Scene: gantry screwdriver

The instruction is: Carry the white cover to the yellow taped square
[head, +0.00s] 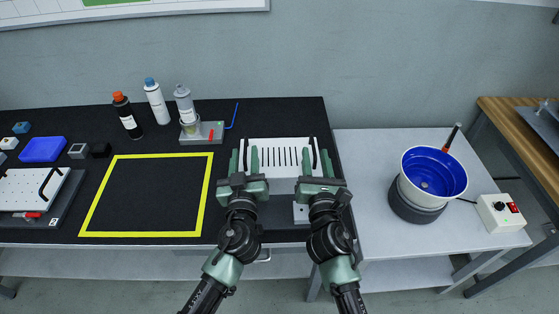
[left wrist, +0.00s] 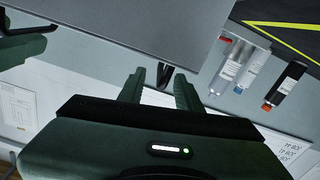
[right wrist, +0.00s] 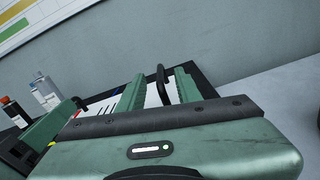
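The white cover (head: 280,186), a box with dark slots in its top and a black handle at each side, sits at the right end of the black bench. In the left wrist view the cover (left wrist: 130,25) looks grey and shaded. My left gripper (head: 244,158) is at its left handle (left wrist: 165,75), fingers apart on either side of it. My right gripper (head: 318,163) is at the right handle (right wrist: 162,85), fingers also apart around it. Gaps show beside both handles. The yellow taped square (head: 140,234) lies left of the cover, its inside empty.
Black (head: 127,118), white (head: 156,102) and grey (head: 184,105) bottles stand behind the square, by a grey fixture (head: 203,134). A blue tray (head: 43,149) and a white perforated panel (head: 25,188) lie left. A blue-lined bowl (head: 433,172) stands on the right-hand table.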

